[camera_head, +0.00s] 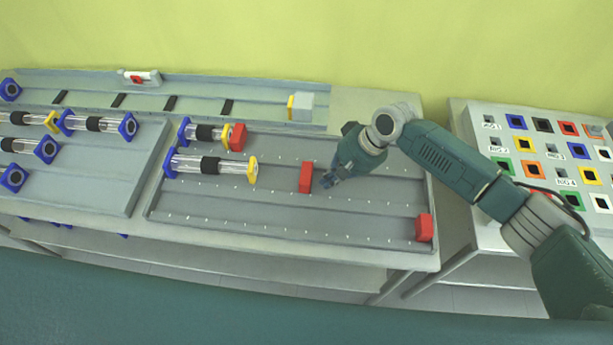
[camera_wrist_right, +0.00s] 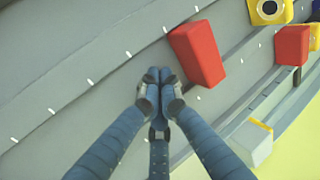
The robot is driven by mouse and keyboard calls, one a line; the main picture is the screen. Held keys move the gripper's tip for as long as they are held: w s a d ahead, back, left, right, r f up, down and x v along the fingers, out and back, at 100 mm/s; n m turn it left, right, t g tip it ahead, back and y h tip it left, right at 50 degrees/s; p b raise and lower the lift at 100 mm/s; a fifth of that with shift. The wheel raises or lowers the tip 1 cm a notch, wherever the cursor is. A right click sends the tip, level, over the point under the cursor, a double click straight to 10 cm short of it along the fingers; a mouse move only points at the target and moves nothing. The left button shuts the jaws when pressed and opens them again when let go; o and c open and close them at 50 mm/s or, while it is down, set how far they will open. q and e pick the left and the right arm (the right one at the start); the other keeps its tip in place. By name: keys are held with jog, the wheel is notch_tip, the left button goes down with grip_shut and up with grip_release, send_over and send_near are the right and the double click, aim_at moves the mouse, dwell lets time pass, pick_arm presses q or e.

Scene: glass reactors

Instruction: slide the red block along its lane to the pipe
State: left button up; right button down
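The red block (camera_head: 306,177) stands in the middle lane of the right-hand tray (camera_head: 290,228), with bare lane between it and the pipe (camera_head: 210,165). The pipe is a clear tube with a black band, a blue left end and a yellow right end (camera_head: 252,171). My right gripper (camera_head: 328,181) is just right of the block, on the side away from the pipe. In the right wrist view its fingers (camera_wrist_right: 160,82) are together and empty, close beside the red block (camera_wrist_right: 198,52); I cannot tell whether they touch it. My left gripper is not in view.
Another red block (camera_head: 238,137) sits against a shorter pipe (camera_head: 205,133) in the back lane. A third red block (camera_head: 424,228) is at the right end of the front lane. A grey block (camera_head: 303,106) stands on the rear rail. A panel with coloured squares (camera_head: 530,168) is at right.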

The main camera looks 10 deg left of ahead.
aim_at(306, 173)
jog(key=shift+r+p, duration=0.15)
jog(key=shift+p, duration=0.35)
jog(key=shift+a, duration=0.25)
dwell(0.4)
jog(key=shift+a, duration=0.55)
jog(key=shift+a, duration=0.25)
jog(key=shift+s+a, duration=0.1)
jog(key=shift+a, duration=0.35)
jog(key=shift+a+r, duration=0.1)
jog(key=shift+a, duration=1.75)
jog(key=shift+a, duration=0.1)
